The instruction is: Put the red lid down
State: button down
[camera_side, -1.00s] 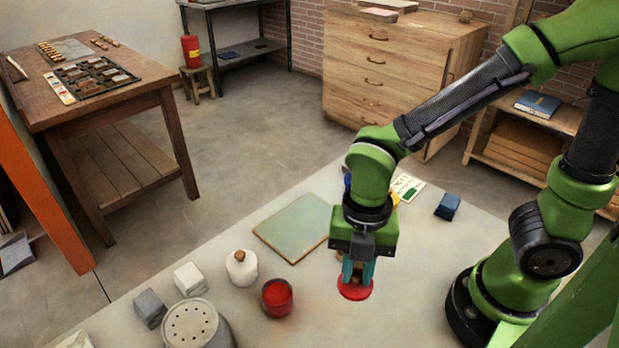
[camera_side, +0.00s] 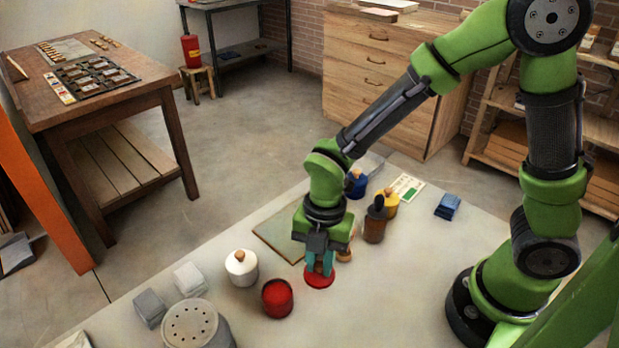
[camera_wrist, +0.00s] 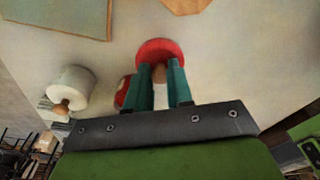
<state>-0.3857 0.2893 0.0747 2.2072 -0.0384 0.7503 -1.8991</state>
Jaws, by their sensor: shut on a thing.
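My gripper (camera_side: 318,264) points down and is shut on the knob of the red lid (camera_side: 319,276). In the wrist view the lid (camera_wrist: 160,48) lies across the fingertips, with its knob between the teal fingers. In the side view the lid is to the right of the open red jar (camera_side: 278,299), apart from it in the picture. The jar (camera_wrist: 122,92) is partly hidden behind a finger in the wrist view. The lid is low over the pale table (camera_side: 400,290); I cannot tell whether it touches.
A white lidded jar (camera_side: 241,267) stands left of the red jar. A green slab (camera_side: 279,235) lies behind my gripper. The table's front right is clear.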

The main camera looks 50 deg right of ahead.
aim_at(320, 273)
jog(key=shift+f, duration=1.85)
jog(key=c, duration=1)
grip_release()
jog(key=shift+f, duration=0.15)
notch_tip(320, 273, up, 11)
jog(key=d, duration=0.1)
jog(key=s+d+r+m+t, duration=0.2)
jog(key=d+r+m+t, duration=0.2)
jog(key=m, duration=0.9)
jog(key=s+d+r+m+t, duration=0.2)
jog(key=d+r+m, duration=0.6)
jog(key=m, duration=0.6)
jog(key=shift+s+r+m+t+y, duration=0.3)
jog(key=shift+r+t+y, duration=0.15)
jog(key=shift+t, duration=0.45)
